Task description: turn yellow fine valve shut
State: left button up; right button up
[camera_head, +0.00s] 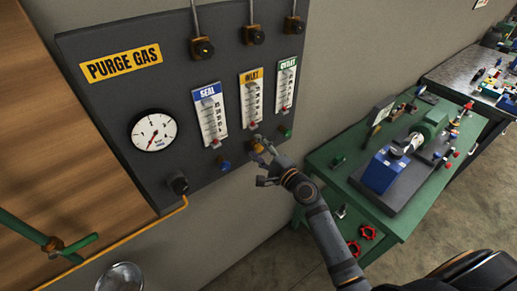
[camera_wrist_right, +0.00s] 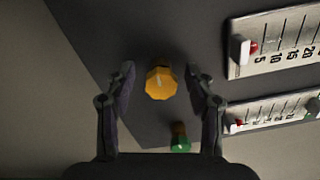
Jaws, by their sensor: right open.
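The yellow fine valve (camera_head: 257,145) is a small knob under the INLET flow meter (camera_head: 251,98) on the dark PURGE GAS panel. In the right wrist view the yellow knob (camera_wrist_right: 160,84) is faceted, with a pale mark on its face. My right gripper (camera_head: 266,165) is at the knob, partly overlapping it in the head view. In the wrist view the right gripper (camera_wrist_right: 160,69) is open, with one finger on each side of the knob and a visible gap to both. My left gripper is not in view.
A blue knob (camera_head: 223,166) sits left of the yellow one and a green knob (camera_head: 286,131) right of it. The green knob (camera_wrist_right: 180,142) is close to one finger in the wrist view. A round gauge (camera_head: 153,131) is on the panel. A green bench (camera_head: 328,165) stands at right.

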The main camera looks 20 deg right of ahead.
jog(key=v, duration=0.7)
jog(key=shift+s, duration=0.25)
jog(key=shift+d, duration=0.1)
